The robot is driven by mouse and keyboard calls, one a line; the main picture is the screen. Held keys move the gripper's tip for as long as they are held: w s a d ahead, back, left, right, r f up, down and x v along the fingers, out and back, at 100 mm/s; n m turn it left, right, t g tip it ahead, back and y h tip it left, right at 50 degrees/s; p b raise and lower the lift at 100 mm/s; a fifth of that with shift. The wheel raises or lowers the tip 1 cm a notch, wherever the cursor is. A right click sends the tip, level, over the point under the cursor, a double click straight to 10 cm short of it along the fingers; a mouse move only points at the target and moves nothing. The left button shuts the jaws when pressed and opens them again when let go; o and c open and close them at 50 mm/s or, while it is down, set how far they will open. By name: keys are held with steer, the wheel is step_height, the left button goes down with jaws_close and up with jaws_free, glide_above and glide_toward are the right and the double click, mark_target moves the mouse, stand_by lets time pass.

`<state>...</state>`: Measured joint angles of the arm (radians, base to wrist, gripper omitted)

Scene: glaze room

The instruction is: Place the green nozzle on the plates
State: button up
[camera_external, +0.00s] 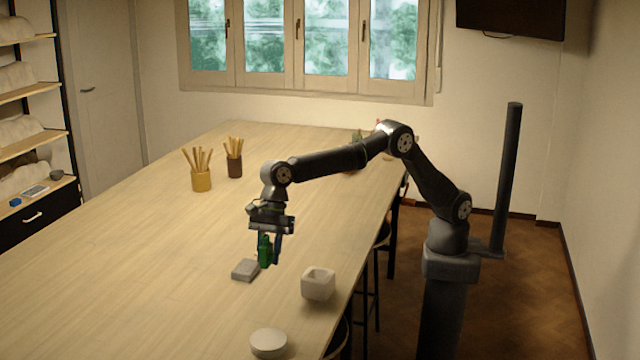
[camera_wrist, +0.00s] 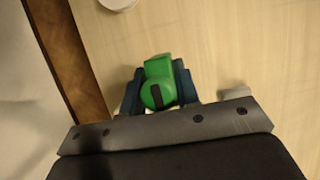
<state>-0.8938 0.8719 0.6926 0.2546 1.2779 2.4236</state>
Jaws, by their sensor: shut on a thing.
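The green nozzle (camera_external: 265,250) is held between the fingers of my gripper (camera_external: 268,256), which points down over the table. In the wrist view the green nozzle (camera_wrist: 158,72) sits between the two dark fingers, with a dark slot on its face. A low round white thing (camera_external: 268,343), which looks like the plates, stands near the front edge of the table, apart from my gripper. A pale piece of a round thing (camera_wrist: 118,2) shows at the top edge of the wrist view; it may be the same plates.
A flat grey block (camera_external: 245,270) lies just left of and below the nozzle in the picture. A white square bowl (camera_external: 318,285) stands to the right, near the table's edge. Yellow (camera_external: 201,181) and brown (camera_external: 234,167) cups of sticks stand farther back. The table's left side is clear.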

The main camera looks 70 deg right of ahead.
steer(key=s+a, duration=0.3)
steer(key=a, duration=0.1)
glide_above(282, 337)
steer(key=d, duration=0.2)
step_height(282, 337, down, 6)
steer(key=shift+a+f, duration=0.2)
steer(key=shift+f, duration=1.9)
steer(key=shift+f, duration=0.15)
steer(key=o, duration=1)
steer(key=shift+c, duration=0.2)
steer(key=v, duration=1.2)
